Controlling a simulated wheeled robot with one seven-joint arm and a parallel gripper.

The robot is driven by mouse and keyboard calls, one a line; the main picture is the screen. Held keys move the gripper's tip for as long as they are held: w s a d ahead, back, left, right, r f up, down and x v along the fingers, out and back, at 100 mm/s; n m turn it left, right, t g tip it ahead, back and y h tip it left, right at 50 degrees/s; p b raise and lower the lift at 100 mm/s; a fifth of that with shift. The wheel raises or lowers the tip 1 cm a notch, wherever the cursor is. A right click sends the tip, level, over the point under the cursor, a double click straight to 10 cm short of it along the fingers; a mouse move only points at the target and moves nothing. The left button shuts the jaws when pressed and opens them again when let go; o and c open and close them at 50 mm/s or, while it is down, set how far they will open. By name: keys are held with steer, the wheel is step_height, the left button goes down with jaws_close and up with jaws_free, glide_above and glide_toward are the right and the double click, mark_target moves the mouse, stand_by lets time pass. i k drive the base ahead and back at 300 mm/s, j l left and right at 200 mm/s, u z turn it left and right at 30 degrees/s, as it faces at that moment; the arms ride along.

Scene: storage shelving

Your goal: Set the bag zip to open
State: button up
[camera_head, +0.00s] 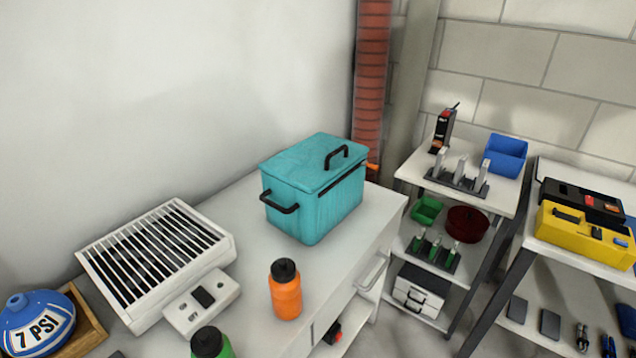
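The bag (312,190) is a teal, box-shaped cooler-like bag standing upright on the white cabinet top, in the middle of the head view. A black handle sits on its lid and another on its left side. A dark zip line (340,183) runs along the upper edge of its right-facing side, with a small orange piece (372,166) at its far right end. The lid lies flat on the bag. My gripper is not in the head view.
An orange bottle (285,290) stands in front of the bag. A white slatted appliance (160,262), a green bottle (210,343) and a blue ball-like object (38,320) are to the left. Shelving (490,195) with bins and a yellow toolbox (585,234) stands to the right.

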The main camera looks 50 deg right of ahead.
mark_target(376, 168)
steer(key=z, duration=0.4)
steer(key=i+j+z, duration=0.15)
steer(key=z, duration=0.25)
steer(key=j+z, duration=0.1)
steer(key=z, duration=0.3)
